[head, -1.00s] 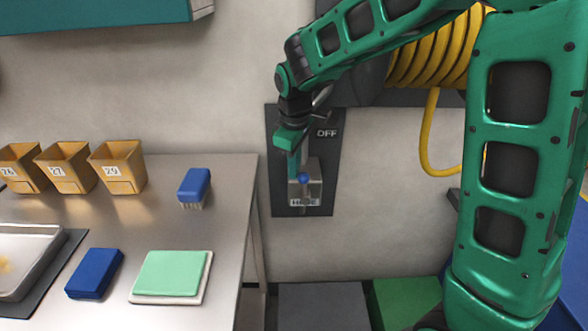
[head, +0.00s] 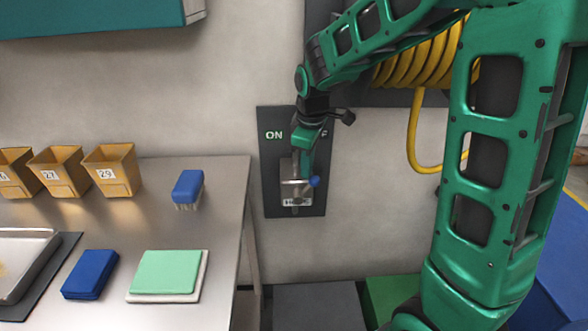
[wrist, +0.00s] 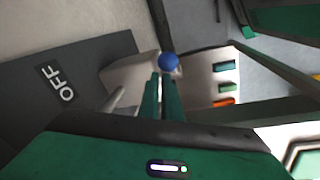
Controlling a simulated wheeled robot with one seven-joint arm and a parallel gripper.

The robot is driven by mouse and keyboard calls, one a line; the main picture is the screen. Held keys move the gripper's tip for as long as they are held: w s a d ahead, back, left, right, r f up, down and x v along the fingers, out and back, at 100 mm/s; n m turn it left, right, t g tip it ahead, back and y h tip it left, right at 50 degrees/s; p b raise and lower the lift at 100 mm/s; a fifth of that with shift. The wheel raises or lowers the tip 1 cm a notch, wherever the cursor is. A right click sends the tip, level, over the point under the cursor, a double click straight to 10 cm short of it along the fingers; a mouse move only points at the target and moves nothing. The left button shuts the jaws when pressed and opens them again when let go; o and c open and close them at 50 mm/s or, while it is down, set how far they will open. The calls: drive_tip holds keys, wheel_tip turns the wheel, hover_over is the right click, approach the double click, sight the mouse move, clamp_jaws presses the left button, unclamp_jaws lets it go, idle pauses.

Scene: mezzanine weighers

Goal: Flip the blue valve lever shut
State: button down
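The blue valve lever's round knob (head: 315,182) shows at the right side of the metal valve body (head: 297,190), on a dark wall panel (head: 273,180). The panel has ON at its upper left and OFF at its upper right, mostly hidden by my gripper. My gripper (head: 304,172) points down in front of the panel, its fingers close together, just left of the knob. In the wrist view, the blue knob (wrist: 169,62) sits right at the tips of the green fingers (wrist: 161,82). The lever's shaft is largely hidden, and contact is unclear.
A steel table (head: 226,215) stands to the left with yellow bins (head: 112,170), a blue brush (head: 188,187), a blue block (head: 90,274) and a green pad (head: 166,272). A coiled yellow hose (head: 415,62) hangs to the right of the panel.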

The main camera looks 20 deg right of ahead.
drive_tip(key=shift+s+d+f+g, duration=0.15)
drive_tip(key=shift+s+d+f, duration=0.1)
drive_tip(key=shift+d, duration=0.2)
drive_tip(key=shift+s+d+f+g, duration=0.15)
drive_tip(key=shift+s+d, duration=0.05)
drive_tip(key=shift+d, duration=0.2)
drive_tip(key=shift+r, duration=0.1)
drive_tip(key=s+a+r, duration=0.4)
drive_tip(key=a+r, duration=0.7)
drive_tip(key=a, duration=0.1)
drive_tip(key=shift+s+r, duration=0.15)
drive_tip(key=shift+r, duration=0.15)
drive_tip(key=shift+d, duration=0.1)
